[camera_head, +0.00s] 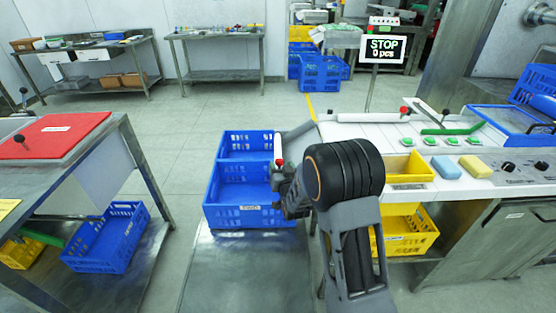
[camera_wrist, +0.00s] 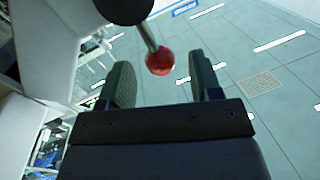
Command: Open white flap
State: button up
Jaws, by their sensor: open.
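A narrow white piece (camera_head: 278,146), which looks like the white flap seen nearly edge-on, stands behind the blue crate's right side in the head view. A red spot, likely its knob (camera_head: 279,162), shows at its lower end. My gripper (camera_head: 281,178) is right by it, partly hidden by my arm. In the wrist view, a red ball knob (camera_wrist: 159,61) on a metal rod lies between or just beyond the open fingers of my gripper (camera_wrist: 160,76). I cannot tell whether they touch it. Pale panels (camera_wrist: 45,45) fill the left side; which one is the flap is unclear.
A blue two-part crate (camera_head: 238,195) stands left of my gripper. A white counter (camera_head: 350,133) with another red knob (camera_head: 404,110), green buttons and sponges is at right. A yellow bin (camera_head: 408,168) sits in its front. A screen (camera_head: 384,49) reads STOP, 0 pcs.

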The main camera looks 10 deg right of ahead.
aim_at(278, 160)
jog(key=shift+w, duration=2.3)
grip_shut()
